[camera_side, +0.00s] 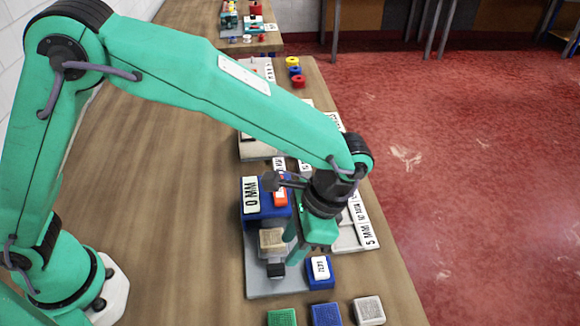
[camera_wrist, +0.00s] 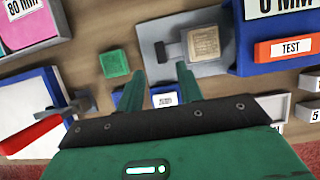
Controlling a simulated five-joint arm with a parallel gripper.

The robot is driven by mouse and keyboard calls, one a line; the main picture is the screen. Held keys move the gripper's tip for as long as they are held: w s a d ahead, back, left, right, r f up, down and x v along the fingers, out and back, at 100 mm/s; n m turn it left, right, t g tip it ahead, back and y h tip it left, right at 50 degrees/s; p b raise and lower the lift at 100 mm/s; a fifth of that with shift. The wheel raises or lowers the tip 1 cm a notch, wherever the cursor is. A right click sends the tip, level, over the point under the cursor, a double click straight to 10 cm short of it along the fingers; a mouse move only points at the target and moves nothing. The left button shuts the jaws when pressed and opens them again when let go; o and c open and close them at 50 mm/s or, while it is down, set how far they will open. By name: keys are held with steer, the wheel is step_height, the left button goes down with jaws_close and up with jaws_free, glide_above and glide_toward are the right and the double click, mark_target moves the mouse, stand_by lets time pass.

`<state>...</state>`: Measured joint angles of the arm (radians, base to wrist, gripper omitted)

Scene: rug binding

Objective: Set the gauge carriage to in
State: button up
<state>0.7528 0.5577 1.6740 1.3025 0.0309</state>
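A blue gauge housing (camera_side: 281,212) carries a 0 MM label and a red TEST button; the TEST button (camera_wrist: 283,48) shows in the wrist view. In front of it, a tan woven block (camera_side: 271,240) sits on a grey plate (camera_side: 262,287). A dark handle piece (camera_side: 276,270), perhaps part of the gauge carriage, is beside the block's near side. The handle (camera_wrist: 168,51) and block (camera_wrist: 203,43) also show in the wrist view. My gripper (camera_wrist: 158,82) is open and empty, pointing down beside the plate; its fingers (camera_side: 298,252) are partly hidden in the side view.
A blue block with a white label (camera_side: 320,270) stands right of the plate; it shows between my fingers in the wrist view (camera_wrist: 165,99). Green (camera_side: 282,317), blue (camera_side: 326,314) and grey (camera_side: 368,310) blocks line the front. Labelled MM trays (camera_side: 366,240) lie behind my gripper. The bench's left side is clear.

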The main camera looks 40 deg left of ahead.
mark_target(277, 266)
steer(key=shift+x, duration=3.6)
steer(key=shift+w, duration=0.1)
jaws_close()
